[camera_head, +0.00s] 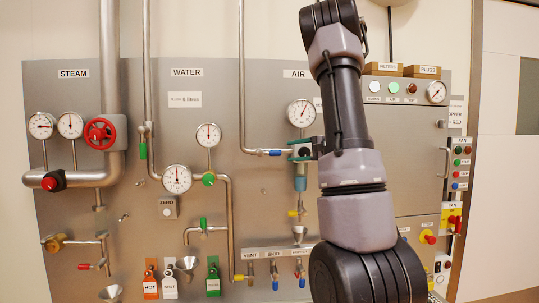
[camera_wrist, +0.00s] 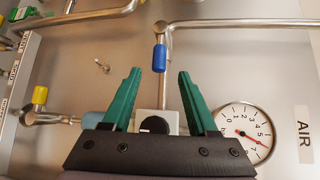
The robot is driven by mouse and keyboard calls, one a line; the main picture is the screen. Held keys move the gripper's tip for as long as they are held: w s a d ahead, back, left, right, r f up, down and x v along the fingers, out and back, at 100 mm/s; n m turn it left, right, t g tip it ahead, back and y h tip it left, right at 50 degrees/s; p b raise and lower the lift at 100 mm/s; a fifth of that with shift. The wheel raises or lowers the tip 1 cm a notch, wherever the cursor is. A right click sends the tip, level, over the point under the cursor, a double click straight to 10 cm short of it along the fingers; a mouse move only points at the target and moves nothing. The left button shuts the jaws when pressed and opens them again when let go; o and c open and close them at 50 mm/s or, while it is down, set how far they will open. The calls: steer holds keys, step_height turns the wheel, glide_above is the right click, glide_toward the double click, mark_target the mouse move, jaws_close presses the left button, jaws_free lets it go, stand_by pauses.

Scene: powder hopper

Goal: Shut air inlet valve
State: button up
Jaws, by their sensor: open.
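The air inlet valve's blue handle (camera_head: 275,152) is on the short horizontal pipe in the AIR section in the head view, lying in line with the pipe. In the wrist view the blue handle (camera_wrist: 160,57) lies just beyond and between the green fingertips. My gripper (camera_head: 292,151) is open, its fingers reaching left toward the handle. In the wrist view the gripper (camera_wrist: 159,73) has a clear gap between its fingers, and nothing is held. Contact between fingers and handle cannot be told. My fingers and arm partly hide the fitting right of the handle.
The air pressure gauge (camera_head: 301,112) is close above my gripper, and also shows in the wrist view (camera_wrist: 245,132). A light-blue cylinder (camera_head: 300,183) and a yellow-handled valve (camera_head: 294,213) hang below. The vertical steel pipe (camera_head: 241,70) stands left of the handle.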

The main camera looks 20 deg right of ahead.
mark_target(279, 153)
steer(key=x, duration=0.8)
steer(key=shift+w+a, duration=0.2)
jaws_close()
stand_by(1.1)
